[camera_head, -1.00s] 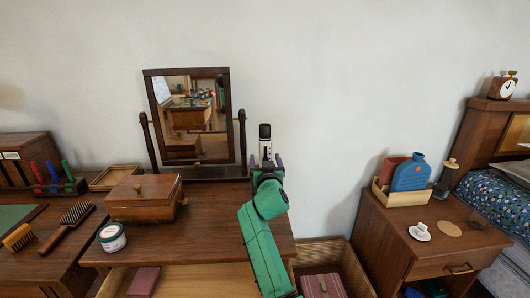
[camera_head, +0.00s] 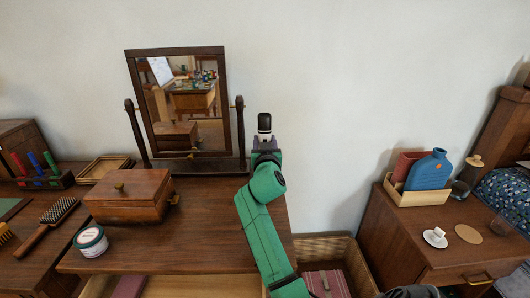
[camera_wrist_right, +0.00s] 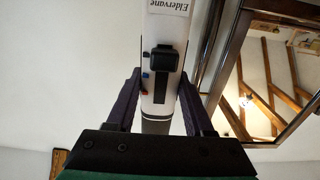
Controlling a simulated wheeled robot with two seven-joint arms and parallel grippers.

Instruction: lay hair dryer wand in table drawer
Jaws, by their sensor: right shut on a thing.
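The hair dryer wand (camera_head: 264,124) is a white cylinder with a black end, held upright above the back right of the dressing table. My right gripper (camera_head: 265,148) is shut on it; the right wrist view shows the purple fingers on both sides of the wand's white body (camera_wrist_right: 165,62), which has a black switch. The table drawer (camera_head: 185,287) is open at the bottom of the head view, with a dark red item (camera_head: 130,286) inside at its left. Its front is cut off by the frame.
A tilting mirror (camera_head: 188,105) stands at the back of the table (camera_head: 200,240). A wooden box (camera_head: 130,197) and a white jar (camera_head: 91,241) sit on its left. An open crate (camera_head: 340,245) and a nightstand (camera_head: 400,250) stand right. The tabletop's middle is clear.

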